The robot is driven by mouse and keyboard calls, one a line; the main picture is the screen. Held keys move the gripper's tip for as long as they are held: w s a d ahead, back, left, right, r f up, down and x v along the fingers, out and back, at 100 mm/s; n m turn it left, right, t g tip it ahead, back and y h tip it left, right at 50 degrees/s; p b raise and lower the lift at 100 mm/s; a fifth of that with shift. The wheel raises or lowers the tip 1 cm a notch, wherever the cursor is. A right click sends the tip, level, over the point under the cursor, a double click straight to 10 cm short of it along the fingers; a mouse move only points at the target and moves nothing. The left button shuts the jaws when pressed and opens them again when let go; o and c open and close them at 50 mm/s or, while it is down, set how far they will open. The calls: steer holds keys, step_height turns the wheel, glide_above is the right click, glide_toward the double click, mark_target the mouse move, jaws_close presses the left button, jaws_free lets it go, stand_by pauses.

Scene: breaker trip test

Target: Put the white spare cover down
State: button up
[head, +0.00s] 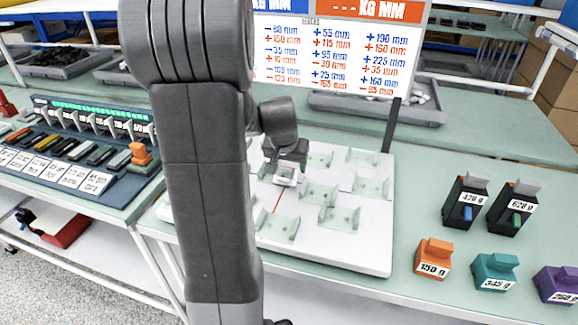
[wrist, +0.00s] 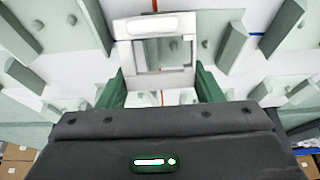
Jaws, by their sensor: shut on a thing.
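The white spare cover (wrist: 155,26) is a square, frame-like piece with an opening in its middle. In the wrist view it sits between the two green fingers of my gripper (wrist: 160,78), which is shut on it. In the head view my gripper (head: 288,163) points down over the white board (head: 350,258), with the cover (head: 286,179) at its tip. The cover is among the pale green brackets (head: 318,193) on the board. I cannot tell whether the cover touches the board. My arm hides the board's left part.
A sign (head: 335,50) stands behind the board. A breaker panel (head: 90,150) is at the left. Some bench right of the board is bare.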

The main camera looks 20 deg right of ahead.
steer(key=shift+f, duration=0.3)
steer(key=o, duration=1)
steer(key=shift+c, duration=0.2)
steer(key=shift+f, duration=0.15)
